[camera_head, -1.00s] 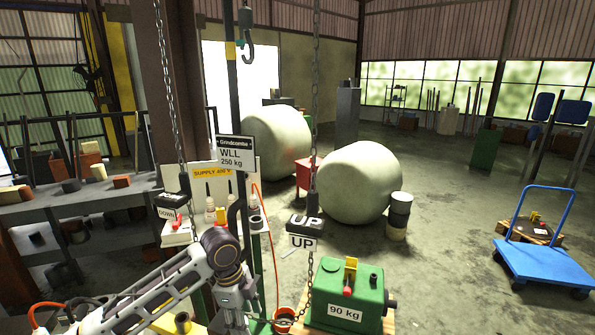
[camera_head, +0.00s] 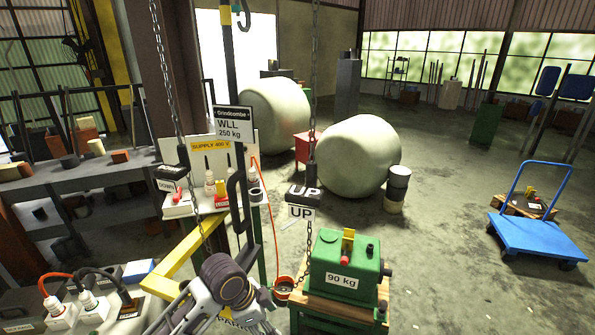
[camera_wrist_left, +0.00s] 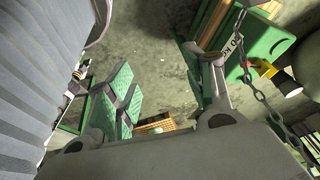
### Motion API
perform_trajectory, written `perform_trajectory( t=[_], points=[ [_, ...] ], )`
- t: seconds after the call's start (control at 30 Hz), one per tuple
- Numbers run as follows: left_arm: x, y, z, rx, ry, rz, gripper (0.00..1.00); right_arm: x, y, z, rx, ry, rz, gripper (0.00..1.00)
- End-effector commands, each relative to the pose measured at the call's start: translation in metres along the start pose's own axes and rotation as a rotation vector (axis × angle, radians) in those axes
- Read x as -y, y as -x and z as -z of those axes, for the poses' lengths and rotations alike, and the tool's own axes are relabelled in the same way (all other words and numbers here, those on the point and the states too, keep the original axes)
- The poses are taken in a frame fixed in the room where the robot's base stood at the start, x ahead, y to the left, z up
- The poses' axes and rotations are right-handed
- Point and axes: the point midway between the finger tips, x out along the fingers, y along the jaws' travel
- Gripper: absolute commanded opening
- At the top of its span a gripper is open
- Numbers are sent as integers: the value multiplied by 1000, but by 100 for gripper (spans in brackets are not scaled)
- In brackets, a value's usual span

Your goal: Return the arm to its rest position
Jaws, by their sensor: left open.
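My left arm (camera_head: 228,280) comes in at the bottom of the head view, folded low, left of the green 90 kg machine. Its gripper is mostly cut off there or hidden behind my own links. In the left wrist view my left gripper (camera_wrist_left: 165,75) has its fingers spread apart, with nothing between them but floor in the distance. The green machine (camera_head: 345,270) sits on a wooden-topped stand, and its edge shows at the top right of the wrist view (camera_wrist_left: 248,65). My right gripper is in neither view.
A chain hangs down to the UP control (camera_head: 302,195) and on towards the machine. The DOWN control (camera_head: 171,178) hangs further left. A yellow bar (camera_head: 185,250) and plugs with cables (camera_head: 75,305) are near my arm.

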Motion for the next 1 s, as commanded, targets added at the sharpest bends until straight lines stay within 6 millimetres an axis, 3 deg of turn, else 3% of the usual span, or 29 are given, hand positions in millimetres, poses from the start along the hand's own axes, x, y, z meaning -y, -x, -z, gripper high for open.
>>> perform_trajectory(
  t=[0.47,1.0],
  points=[
    [-28,-10,-23,-44,310,71,53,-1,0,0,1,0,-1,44],
    [-55,-11,-84,-24,704,176,53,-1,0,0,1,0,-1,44]
  ],
)
